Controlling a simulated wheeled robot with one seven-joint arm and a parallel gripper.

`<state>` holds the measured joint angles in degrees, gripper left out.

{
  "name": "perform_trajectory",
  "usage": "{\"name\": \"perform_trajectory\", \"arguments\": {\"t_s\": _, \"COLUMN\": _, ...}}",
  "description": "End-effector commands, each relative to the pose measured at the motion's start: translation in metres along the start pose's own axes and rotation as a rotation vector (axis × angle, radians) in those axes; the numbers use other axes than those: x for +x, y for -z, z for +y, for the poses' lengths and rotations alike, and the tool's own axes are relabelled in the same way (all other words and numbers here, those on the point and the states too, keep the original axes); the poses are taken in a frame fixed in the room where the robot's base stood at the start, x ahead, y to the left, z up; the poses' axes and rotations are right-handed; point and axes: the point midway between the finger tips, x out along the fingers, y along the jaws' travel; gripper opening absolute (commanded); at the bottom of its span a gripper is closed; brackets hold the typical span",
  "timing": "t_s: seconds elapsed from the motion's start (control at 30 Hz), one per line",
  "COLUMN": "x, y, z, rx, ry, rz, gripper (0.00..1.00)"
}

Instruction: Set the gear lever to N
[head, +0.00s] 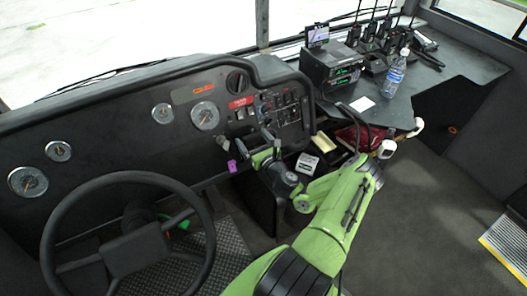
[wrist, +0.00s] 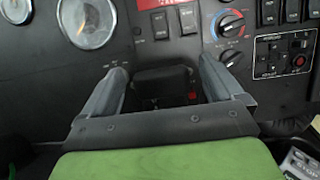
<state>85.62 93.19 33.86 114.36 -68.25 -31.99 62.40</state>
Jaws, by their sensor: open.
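My gripper (head: 245,138) reaches toward the lower dashboard, left of the radio shelf; its two grey fingers (wrist: 163,68) are spread apart in the wrist view. A dark blocky shape (wrist: 165,82) shows between the fingers, with a small red spot at its lower right. I cannot tell whether this shape is the gear lever or part of the dashboard, and I see no contact with the fingers. No lettered gear position is readable. A small purple part (head: 232,166) shows just below the gripper's left finger. My arm hides part of the area below the dashboard.
The steering wheel (head: 128,240) stands at the left. Dashboard switches and a rotary knob (wrist: 228,23) lie close beyond the fingers. A keypad device (head: 306,163) is right of my wrist. Radios (head: 335,70) and a water bottle (head: 395,75) stand on the right shelf. Open floor lies at right.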

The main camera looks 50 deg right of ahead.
Motion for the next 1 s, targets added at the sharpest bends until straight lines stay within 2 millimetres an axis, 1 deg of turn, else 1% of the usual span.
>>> {"name": "perform_trajectory", "arguments": {"t_s": 0.03, "x": -0.015, "y": -0.001, "z": -0.001, "rx": 0.009, "ry": 0.004, "rz": 0.004, "gripper": 0.94}}
{"name": "perform_trajectory", "arguments": {"t_s": 0.2, "x": -0.064, "y": -0.002, "z": -0.001, "rx": 0.008, "ry": 0.005, "rz": 0.003, "gripper": 0.94}}
{"name": "perform_trajectory", "arguments": {"t_s": 0.3, "x": -0.089, "y": -0.002, "z": -0.001, "rx": 0.007, "ry": 0.006, "rz": 0.002, "gripper": 0.94}}
{"name": "perform_trajectory", "arguments": {"t_s": 0.4, "x": -0.107, "y": -0.002, "z": -0.001, "rx": 0.003, "ry": 0.004, "rz": 0.0, "gripper": 0.94}}
{"name": "perform_trajectory", "arguments": {"t_s": 0.5, "x": -0.116, "y": -0.002, "z": 0.0, "rx": 0.002, "ry": 0.003, "rz": -0.002, "gripper": 0.94}}
{"name": "perform_trajectory", "arguments": {"t_s": 0.57, "x": -0.119, "y": -0.001, "z": 0.0, "rx": 0.0, "ry": 0.002, "rz": -0.001, "gripper": 0.94}}
{"name": "perform_trajectory", "arguments": {"t_s": 1.0, "x": -0.118, "y": -0.001, "z": 0.0, "rx": 0.0, "ry": 0.001, "rz": -0.001, "gripper": 0.94}}
